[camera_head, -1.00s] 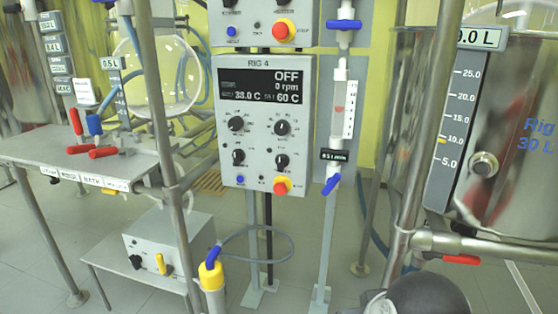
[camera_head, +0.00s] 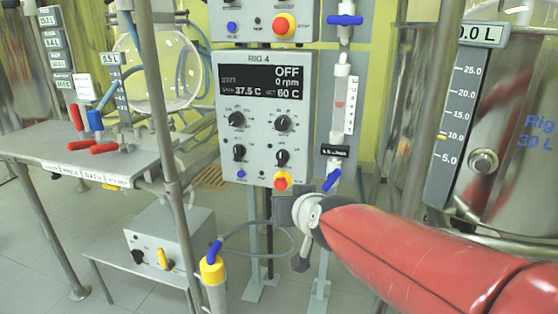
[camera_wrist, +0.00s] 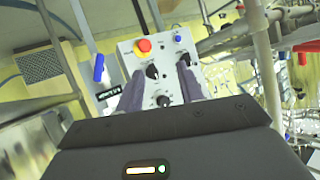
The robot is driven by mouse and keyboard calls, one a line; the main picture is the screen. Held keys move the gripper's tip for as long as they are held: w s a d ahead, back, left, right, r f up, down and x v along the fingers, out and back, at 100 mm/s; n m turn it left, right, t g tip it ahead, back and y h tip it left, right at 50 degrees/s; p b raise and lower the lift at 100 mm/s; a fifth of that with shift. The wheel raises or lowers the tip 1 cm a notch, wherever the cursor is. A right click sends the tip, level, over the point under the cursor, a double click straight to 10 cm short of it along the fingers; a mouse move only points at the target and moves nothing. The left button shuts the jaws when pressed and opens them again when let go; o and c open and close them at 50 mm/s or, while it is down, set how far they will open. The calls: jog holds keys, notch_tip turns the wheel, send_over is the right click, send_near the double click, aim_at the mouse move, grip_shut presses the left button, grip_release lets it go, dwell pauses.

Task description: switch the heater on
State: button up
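The RIG 4 control box (camera_head: 265,120) faces me in the middle of the head view. Its display (camera_head: 261,83) reads OFF, 0 rpm, 37.5 C and set 60 C. It has two upper knobs, a lower left knob (camera_head: 239,153), a lower right knob (camera_head: 282,157), a blue button (camera_head: 241,174) and a red stop button (camera_head: 282,181). The small labels are unreadable. My gripper (camera_head: 287,208) is below the box's lower right corner. In the wrist view its fingers (camera_wrist: 160,78) are apart, with the box's knobs showing upside down between and beyond them. Contact is not visible.
A flowmeter with blue valves (camera_head: 333,181) stands right of the box. A steel 30 L vessel (camera_head: 505,140) is at the right. Steel posts, a bench (camera_head: 80,150) with red handles and a low grey box (camera_head: 170,238) are at the left. A yellow-capped cylinder (camera_head: 212,275) stands in front.

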jog(key=w+a+r+m+t+h, duration=0.1)
jog(key=w+a+t+h, duration=0.15)
jog(key=w, duration=0.65)
jog(key=m+t+h, duration=0.2)
jog(key=m+h, duration=0.2)
jog(key=h, duration=0.2)
send_near(280, 159)
jog(key=shift+h, duration=0.35)
jog(key=shift+p+x, duration=0.6)
jog(key=shift+x, duration=3.7)
jog(key=shift+a, duration=0.15)
grip_shut()
